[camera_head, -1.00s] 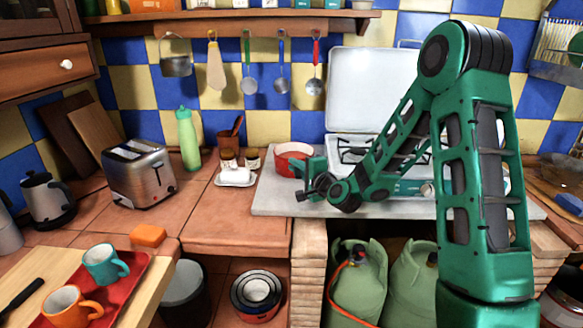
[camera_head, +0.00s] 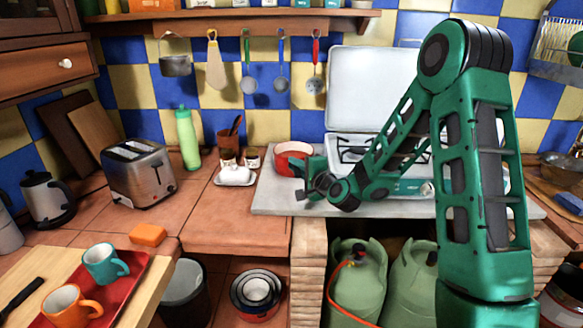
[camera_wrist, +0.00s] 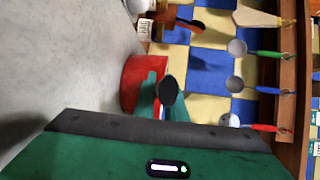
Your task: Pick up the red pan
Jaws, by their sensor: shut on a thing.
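The red pan (camera_head: 291,150) is at the left end of the grey counter slab, in front of the tiled wall. In the wrist view its red side (camera_wrist: 133,78) shows just beyond the fingers. My gripper (camera_head: 300,176) is at the pan's near right side, shut on the pan. In the wrist view the green and dark fingers (camera_wrist: 166,98) overlap the pan's edge. The exact grip point is hidden behind the fingers, and I cannot tell whether the pan's base touches the slab.
A white dish (camera_head: 235,177) with small jars and a brown utensil pot (camera_head: 228,141) stand left of the pan. An open camping stove (camera_head: 370,90) is behind my arm. Ladles (camera_head: 281,85) hang above. The grey slab (camera_head: 275,200) is bare in front of the pan.

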